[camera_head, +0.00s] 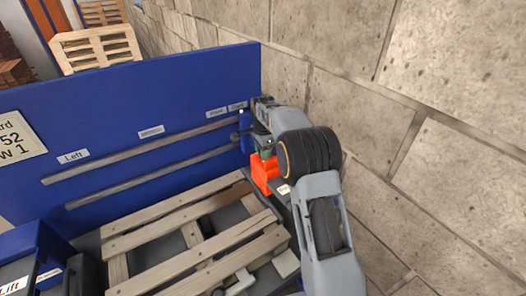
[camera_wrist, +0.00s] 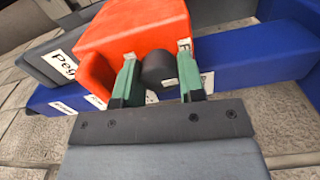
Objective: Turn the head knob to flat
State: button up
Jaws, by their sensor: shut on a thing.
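The head (camera_wrist: 125,32) is an orange-red block. It carries a dark round knob (camera_wrist: 158,72) on the face toward my gripper. In the wrist view my gripper (camera_wrist: 160,78) has its two green fingers on either side of the knob, shut on it. In the head view the orange head (camera_head: 265,174) is at the right end of the blue panel, and my gripper (camera_head: 264,150) is just above it, partly hidden by my arm. A small label sits by the knob, but its text is cut off. The knob's pointing direction cannot be made out.
A blue panel (camera_head: 120,105) with labelled rails stands behind a wooden pallet (camera_head: 190,232). A stone wall (camera_head: 430,110) rises close on the right of my arm. A blue bin (camera_head: 40,255) is at lower left. More pallets (camera_head: 97,48) stand behind the panel.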

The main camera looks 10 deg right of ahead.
jog(key=shift+m, duration=0.6)
jog(key=o, duration=0.9)
notch_tip(320, 180, up, 14)
jog(key=shift+f+b, duration=0.1)
jog(key=shift+b, duration=0.3)
